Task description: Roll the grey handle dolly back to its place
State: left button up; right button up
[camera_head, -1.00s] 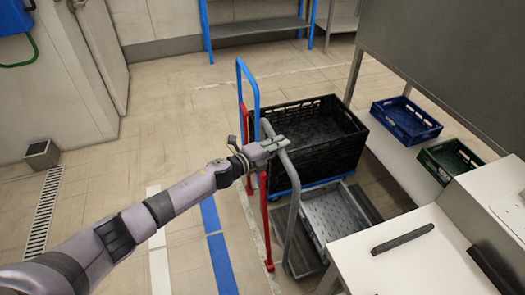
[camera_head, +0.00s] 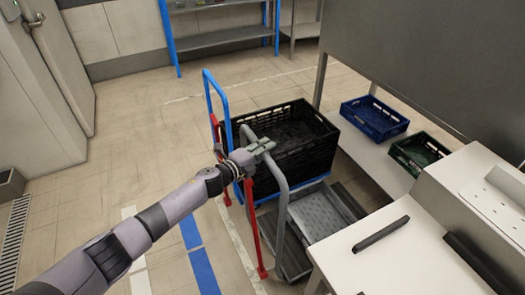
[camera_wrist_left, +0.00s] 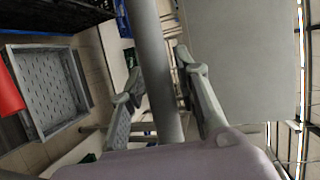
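The grey handle (camera_head: 283,205) is a bent tube. It rises at the near end of a low dolly, with a grey perforated tray (camera_head: 322,212) beside it. My left gripper (camera_head: 263,147) is at the top of this handle. In the left wrist view the grey tube (camera_wrist_left: 158,70) runs between the two fingers (camera_wrist_left: 160,68), with narrow gaps visible on both sides. The fingers look open around it. My right gripper is in neither view. The dolly's wheels are hidden.
A red handle (camera_head: 256,240) stands close to the left, and a blue handle (camera_head: 209,90) behind. A black crate (camera_head: 312,160) sits behind the tray. A white table (camera_head: 400,265) is at the right. Blue (camera_head: 375,137) and green (camera_head: 393,150) crates lie beyond. Floor at left is free.

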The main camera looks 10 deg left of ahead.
pick_arm(q)
jog(key=shift+o, duration=0.8)
jog(key=shift+a, duration=0.1)
jog(key=shift+s+a+r, duration=0.1)
jog(key=shift+s+a, duration=0.25)
jog(key=shift+s, duration=0.05)
jog(key=v, duration=1.1)
jog(key=shift+d, duration=0.1)
